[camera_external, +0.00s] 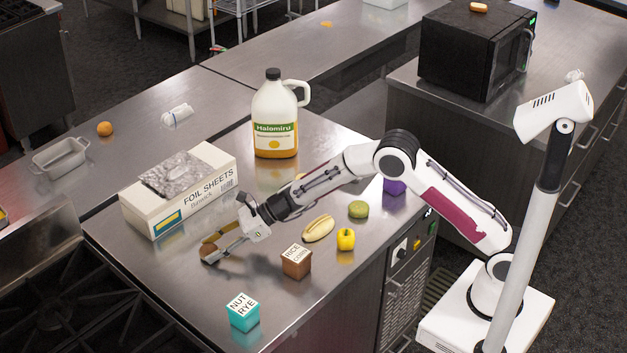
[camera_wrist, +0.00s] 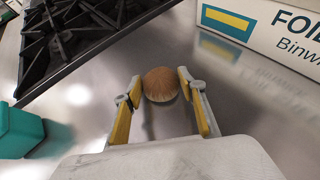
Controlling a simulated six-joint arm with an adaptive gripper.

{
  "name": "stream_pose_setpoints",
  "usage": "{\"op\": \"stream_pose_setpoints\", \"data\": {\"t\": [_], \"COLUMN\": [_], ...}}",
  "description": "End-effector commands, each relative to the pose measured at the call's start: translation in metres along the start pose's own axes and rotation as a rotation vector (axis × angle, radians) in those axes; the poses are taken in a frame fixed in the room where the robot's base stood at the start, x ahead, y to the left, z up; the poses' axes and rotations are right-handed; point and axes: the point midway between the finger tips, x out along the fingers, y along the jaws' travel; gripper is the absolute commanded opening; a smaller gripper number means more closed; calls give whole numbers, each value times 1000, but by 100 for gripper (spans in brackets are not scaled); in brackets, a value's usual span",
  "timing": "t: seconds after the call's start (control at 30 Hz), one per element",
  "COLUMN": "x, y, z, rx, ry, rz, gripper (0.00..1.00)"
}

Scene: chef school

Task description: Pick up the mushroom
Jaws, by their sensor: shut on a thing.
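The mushroom (camera_wrist: 160,84) shows in the wrist view as a round brown cap with a paler lower edge. It sits between the tips of my two yellow-padded fingers, which touch it on both sides. My gripper (camera_external: 207,247) is shut on it. In the outside view my gripper is low over the steel table, just in front of the foil sheets box, and its fingers largely hide the mushroom. I cannot tell whether the mushroom still touches the table.
The foil sheets box (camera_external: 189,207) stands behind my gripper. A brown box (camera_external: 296,262), a teal box (camera_external: 243,312), a bun (camera_external: 318,228), a yellow pepper (camera_external: 346,239) and a green item (camera_external: 358,209) lie nearby. A jug (camera_external: 275,120) stands farther back. Table front left is clear.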

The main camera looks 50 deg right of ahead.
Motion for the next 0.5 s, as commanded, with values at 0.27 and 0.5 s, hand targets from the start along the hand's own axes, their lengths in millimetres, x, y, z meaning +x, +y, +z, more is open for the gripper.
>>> {"op": "stream_pose_setpoints", "data": {"t": [0.27, 0.5], "x": [-16, -32], "y": [0, 0], "z": [30, 60], "rx": [-2, -2], "ry": [-4, -3], "rz": [-1, -2], "gripper": [22, 22]}}
